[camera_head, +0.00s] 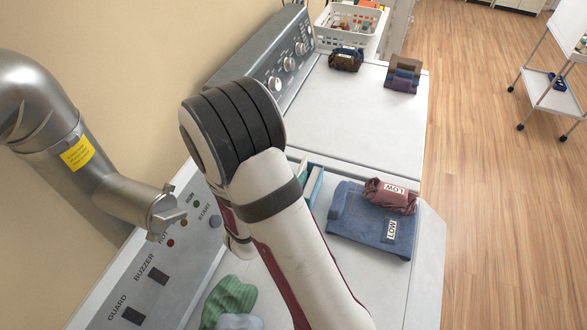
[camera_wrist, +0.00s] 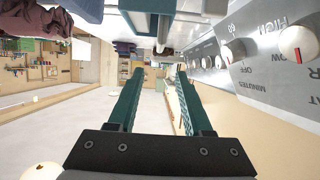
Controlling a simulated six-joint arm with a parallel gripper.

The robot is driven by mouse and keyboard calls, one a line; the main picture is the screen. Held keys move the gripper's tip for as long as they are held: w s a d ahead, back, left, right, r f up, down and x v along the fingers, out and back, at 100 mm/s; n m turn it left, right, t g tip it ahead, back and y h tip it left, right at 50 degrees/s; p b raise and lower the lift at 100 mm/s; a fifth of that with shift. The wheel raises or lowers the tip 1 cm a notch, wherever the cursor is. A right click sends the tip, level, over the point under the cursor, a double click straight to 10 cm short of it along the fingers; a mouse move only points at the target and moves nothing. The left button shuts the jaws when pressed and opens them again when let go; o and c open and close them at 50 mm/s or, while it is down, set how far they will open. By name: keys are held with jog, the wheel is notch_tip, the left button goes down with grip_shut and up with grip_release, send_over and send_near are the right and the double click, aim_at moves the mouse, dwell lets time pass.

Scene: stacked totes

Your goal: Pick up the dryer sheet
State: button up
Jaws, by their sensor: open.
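I cannot make out a dryer sheet for certain in either view. My gripper (camera_wrist: 161,75) shows in the wrist view, with two ridged teal fingers apart and nothing visibly held between them. In the head view my own arm covers most of the gripper. A teal box-like thing (camera_wrist: 148,8) is at the top of the wrist view, beyond the fingertips. Teal edges (camera_head: 315,185) show beside my arm in the head view, but I cannot tell whether they are a box or my fingers.
Folded jeans (camera_head: 350,222) and a rolled red garment (camera_head: 390,196) lie right of my arm on the white machine top. Green cloth (camera_head: 230,298) lies at the front. The control panel (camera_wrist: 265,60) is close to the right finger. The far machine top (camera_head: 365,105) is mostly clear.

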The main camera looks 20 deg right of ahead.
aim_at(303, 162)
jog(key=x, duration=0.5)
jog(key=f+x, duration=0.1)
jog(key=x, duration=0.4)
jog(key=shift+d+f, duration=0.1)
grip_shut()
